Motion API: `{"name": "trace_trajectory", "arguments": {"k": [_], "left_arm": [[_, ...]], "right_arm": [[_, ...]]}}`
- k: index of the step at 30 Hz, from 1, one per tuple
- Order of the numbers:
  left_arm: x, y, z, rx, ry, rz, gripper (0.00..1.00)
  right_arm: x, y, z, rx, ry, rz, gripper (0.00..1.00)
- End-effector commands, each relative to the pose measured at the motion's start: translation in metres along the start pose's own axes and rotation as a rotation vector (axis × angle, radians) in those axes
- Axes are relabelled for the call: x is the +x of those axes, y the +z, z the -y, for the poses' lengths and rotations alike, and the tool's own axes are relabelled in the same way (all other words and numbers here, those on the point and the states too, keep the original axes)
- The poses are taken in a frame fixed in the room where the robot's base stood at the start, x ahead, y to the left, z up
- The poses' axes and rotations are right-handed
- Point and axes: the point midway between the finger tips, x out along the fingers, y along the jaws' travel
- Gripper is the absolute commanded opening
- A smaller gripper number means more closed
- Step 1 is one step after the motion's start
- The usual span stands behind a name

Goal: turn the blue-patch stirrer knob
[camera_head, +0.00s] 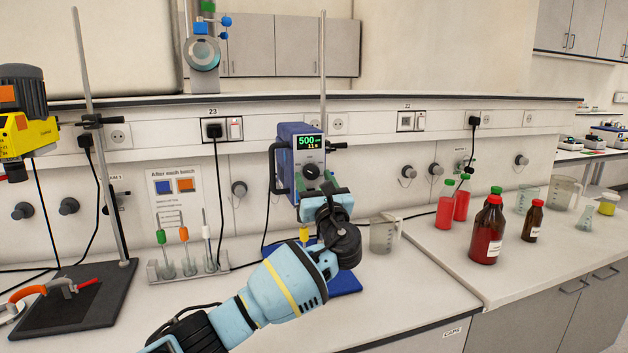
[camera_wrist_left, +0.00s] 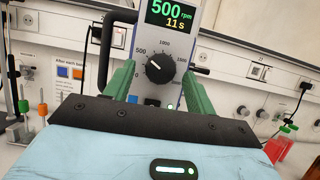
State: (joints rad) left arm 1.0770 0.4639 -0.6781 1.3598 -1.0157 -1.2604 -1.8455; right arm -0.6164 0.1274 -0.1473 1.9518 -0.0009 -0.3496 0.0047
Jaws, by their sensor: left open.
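The blue stirrer (camera_head: 290,150) is mounted on an upright rod at the middle of the bench, and its lit display (camera_head: 308,142) reads 500 rpm and 11 s. Its black knob (camera_head: 311,171) is on the front below the display. In the left wrist view the knob (camera_wrist_left: 160,68) has its white mark pointing up-left, towards the 500 label. My left gripper (camera_wrist_left: 158,72) is open, with its green fingers on either side of the knob; I cannot tell whether they touch it. My right gripper is not in view.
A yellow stirrer (camera_head: 38,133) with an orange patch stands at the far left. A sign (camera_head: 178,210) with blue and orange squares is behind a rack of small stirring shafts (camera_head: 187,268). A beaker (camera_head: 383,235) is right of my arm; red bottles (camera_head: 487,232) stand further right.

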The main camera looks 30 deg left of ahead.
Motion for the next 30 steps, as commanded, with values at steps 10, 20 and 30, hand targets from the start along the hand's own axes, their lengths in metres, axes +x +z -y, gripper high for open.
{"name": "trace_trajectory", "arguments": {"k": [10,20,30], "left_arm": [[0.0063,-0.0004,-0.0001,0.001,-0.001,0.000,0.56],[0.0061,-0.0004,-0.0002,0.000,0.000,0.000,0.18],[0.0057,-0.0010,0.0006,-0.030,0.013,-0.002,0.11]], "right_arm": [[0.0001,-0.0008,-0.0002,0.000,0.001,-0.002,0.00],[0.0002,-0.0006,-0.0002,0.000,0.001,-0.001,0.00],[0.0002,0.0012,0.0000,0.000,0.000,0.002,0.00]]}}
